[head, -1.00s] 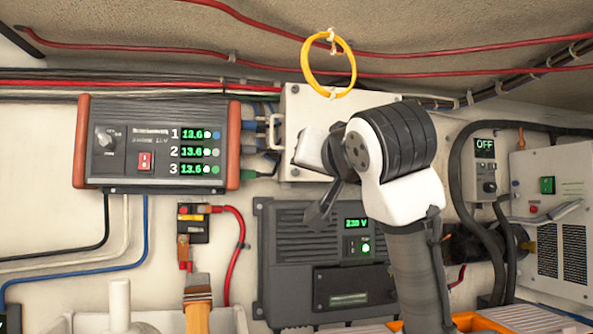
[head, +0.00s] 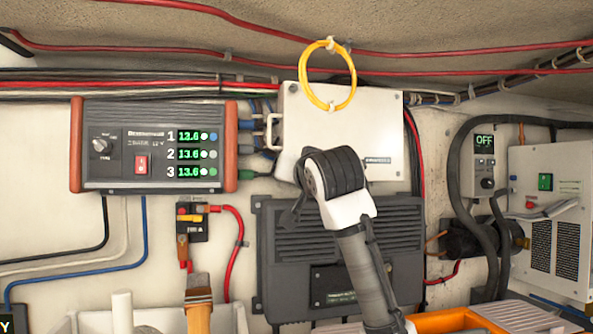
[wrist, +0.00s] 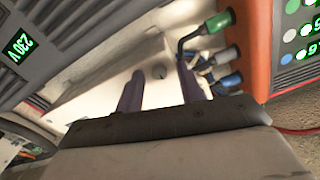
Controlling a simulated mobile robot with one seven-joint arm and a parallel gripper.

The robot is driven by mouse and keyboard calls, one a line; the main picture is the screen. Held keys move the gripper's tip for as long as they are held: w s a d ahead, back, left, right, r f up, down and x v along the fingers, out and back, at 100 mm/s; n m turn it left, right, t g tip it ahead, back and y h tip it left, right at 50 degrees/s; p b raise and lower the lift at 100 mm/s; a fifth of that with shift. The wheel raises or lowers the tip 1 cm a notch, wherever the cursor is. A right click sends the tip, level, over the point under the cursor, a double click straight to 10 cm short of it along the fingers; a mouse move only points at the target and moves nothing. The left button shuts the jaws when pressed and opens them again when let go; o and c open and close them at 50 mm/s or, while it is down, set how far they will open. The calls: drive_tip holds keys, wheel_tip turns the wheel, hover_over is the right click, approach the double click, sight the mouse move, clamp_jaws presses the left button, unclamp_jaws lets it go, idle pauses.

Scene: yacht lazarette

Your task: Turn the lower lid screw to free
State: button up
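The white box with its flat lid (head: 350,120) is fixed to the back wall. In the wrist view its pale face (wrist: 110,95) is close in front of my gripper (wrist: 159,68). In the head view my wrist covers the box's lower left part, hiding the screw and fingertips.
A charger with red ends (head: 155,147) is left of the box, with cable plugs (wrist: 221,55) close by the fingers. A dark grey inverter (head: 285,260) is below. A yellow cable loop (head: 328,104) hangs before the box. An OFF panel (head: 485,165) is at right.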

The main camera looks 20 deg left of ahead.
clamp_jaws()
drive_tip(key=shift+n, duration=0.4)
drive_tip(key=shift+s+a+n, duration=0.1)
drive_tip(key=shift+n, duration=8.4)
unclamp_jaws()
drive_tip(key=shift+f, duration=0.1)
